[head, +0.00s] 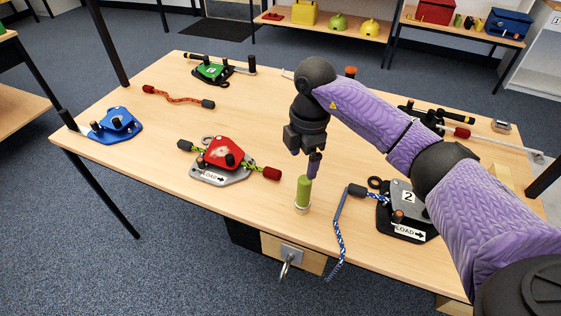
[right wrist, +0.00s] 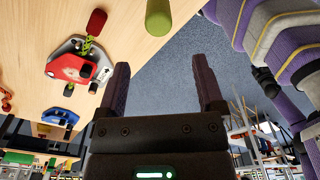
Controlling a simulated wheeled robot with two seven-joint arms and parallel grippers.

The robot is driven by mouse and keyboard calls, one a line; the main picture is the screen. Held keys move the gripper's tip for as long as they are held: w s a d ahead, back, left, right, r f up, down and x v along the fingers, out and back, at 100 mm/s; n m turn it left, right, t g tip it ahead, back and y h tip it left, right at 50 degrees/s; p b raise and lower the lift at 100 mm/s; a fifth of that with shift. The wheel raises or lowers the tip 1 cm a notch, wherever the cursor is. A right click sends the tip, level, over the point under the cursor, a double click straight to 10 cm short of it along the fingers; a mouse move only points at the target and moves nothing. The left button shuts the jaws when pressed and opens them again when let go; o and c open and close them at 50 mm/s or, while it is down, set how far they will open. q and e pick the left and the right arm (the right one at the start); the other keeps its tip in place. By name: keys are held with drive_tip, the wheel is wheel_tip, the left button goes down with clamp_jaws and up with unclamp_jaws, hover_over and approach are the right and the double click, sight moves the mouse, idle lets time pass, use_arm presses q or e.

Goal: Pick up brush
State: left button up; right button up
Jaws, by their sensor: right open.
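A green cylinder (head: 304,191) with a pale lower end stands upright near the table's front edge. It may be the brush, as no other thing looks clearly like one; its bristles cannot be made out. My right gripper (head: 314,167) points down close above and slightly right of the green cylinder in the head view. In the right wrist view the gripper (right wrist: 164,82) is open and empty. There the green cylinder (right wrist: 158,16) shows at the top edge, beyond the fingertips and not between them. My left gripper is not in view.
A red pulley block (head: 222,155) with rope lies left of the cylinder. A grey block marked 2 (head: 403,205) and a blue-white rope (head: 339,235) lie to its right. Blue (head: 116,124) and green (head: 211,72) devices sit farther off. The middle of the table is clear.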

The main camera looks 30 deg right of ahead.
sight(305, 178)
drive_tip(key=shift+w+d+r+h, duration=0.3)
drive_tip(key=shift+w+d, duration=0.1)
drive_tip(key=shift+w, duration=0.15)
drive_tip(key=shift+d+f, duration=0.1)
drive_tip(key=shift+f, duration=0.3)
drive_tip(key=f+b, duration=0.1)
drive_tip(key=f, duration=0.2)
drive_tip(key=s+f+b, duration=0.1)
drive_tip(key=f+b, duration=0.1)
drive_tip(key=f, duration=0.1)
drive_tip(key=f+b, duration=0.1)
drive_tip(key=f, duration=0.2)
drive_tip(key=shift+s, duration=0.15)
drive_tip(key=shift+c, duration=0.7)
drive_tip(key=c, duration=0.7)
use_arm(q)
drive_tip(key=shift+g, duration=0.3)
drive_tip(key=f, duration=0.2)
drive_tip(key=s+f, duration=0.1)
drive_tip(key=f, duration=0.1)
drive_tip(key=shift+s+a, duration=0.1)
use_arm(e)
clamp_jaws()
